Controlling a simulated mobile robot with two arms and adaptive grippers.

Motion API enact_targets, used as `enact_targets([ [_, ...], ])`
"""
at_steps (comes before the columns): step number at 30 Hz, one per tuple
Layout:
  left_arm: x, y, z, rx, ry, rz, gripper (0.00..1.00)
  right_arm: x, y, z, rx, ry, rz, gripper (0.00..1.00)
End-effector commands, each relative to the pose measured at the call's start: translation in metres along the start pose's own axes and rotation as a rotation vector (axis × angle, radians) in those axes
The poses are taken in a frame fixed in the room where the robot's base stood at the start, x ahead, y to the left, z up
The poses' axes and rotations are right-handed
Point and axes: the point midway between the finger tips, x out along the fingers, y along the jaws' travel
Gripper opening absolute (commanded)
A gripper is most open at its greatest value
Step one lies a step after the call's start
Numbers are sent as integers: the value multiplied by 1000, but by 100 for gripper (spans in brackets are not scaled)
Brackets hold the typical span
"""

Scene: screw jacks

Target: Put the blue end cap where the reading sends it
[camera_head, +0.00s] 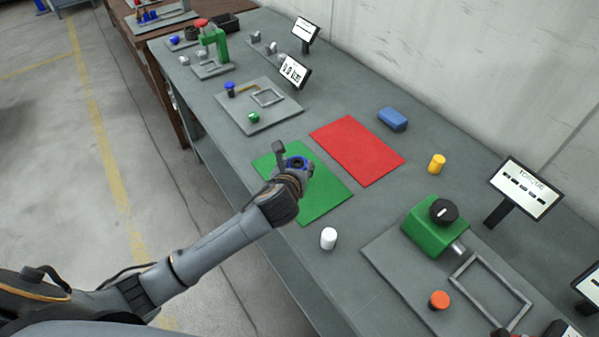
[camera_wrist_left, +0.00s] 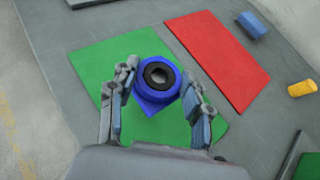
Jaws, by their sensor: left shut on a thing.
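The blue end cap (camera_head: 297,162) has a dark ring in its top and a square-cornered lower part. It also shows in the left wrist view (camera_wrist_left: 142,72). My left gripper (camera_head: 293,167) is shut on it, with one finger on each side. The cap is over the green mat (camera_head: 325,199); I cannot tell whether it touches the mat. The red mat (camera_head: 357,151) lies beside the green one, bare. A display headed TORQUE (camera_head: 525,190) shows only dashes. Another display (camera_head: 295,71) stands farther back, its text too small to read surely. My right gripper is not in view.
A green device with a black knob (camera_head: 443,212) stands on a grey plate at right. A wall borders the bench's far side.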

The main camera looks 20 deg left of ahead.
Motion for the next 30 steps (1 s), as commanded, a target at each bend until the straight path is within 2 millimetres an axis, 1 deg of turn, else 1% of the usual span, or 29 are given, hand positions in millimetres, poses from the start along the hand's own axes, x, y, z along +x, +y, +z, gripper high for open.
enact_targets([
  [1, 5, -1, 0, -2, -3, 1, 4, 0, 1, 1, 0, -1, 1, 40],
  [7, 16, -6, -6, -2, -2, 0, 4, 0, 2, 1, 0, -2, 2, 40],
  [12, 28, -6, -28, -2, 2, 1, 4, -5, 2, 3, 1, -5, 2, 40],
  [15, 31, -6, -33, -1, -1, -1, 4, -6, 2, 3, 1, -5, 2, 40],
  [25, 33, -6, -36, -1, -2, -1, 4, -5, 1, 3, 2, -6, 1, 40],
  [26, 33, -6, -37, -1, 0, -1, 51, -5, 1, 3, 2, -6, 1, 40],
  [27, 33, -6, -37, -1, 0, -1, 59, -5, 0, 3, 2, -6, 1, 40],
  [29, 33, -6, -37, -1, 0, -1, 71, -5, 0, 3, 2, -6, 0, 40],
  [30, 33, -6, -37, -1, 0, 0, 72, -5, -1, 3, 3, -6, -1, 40],
])
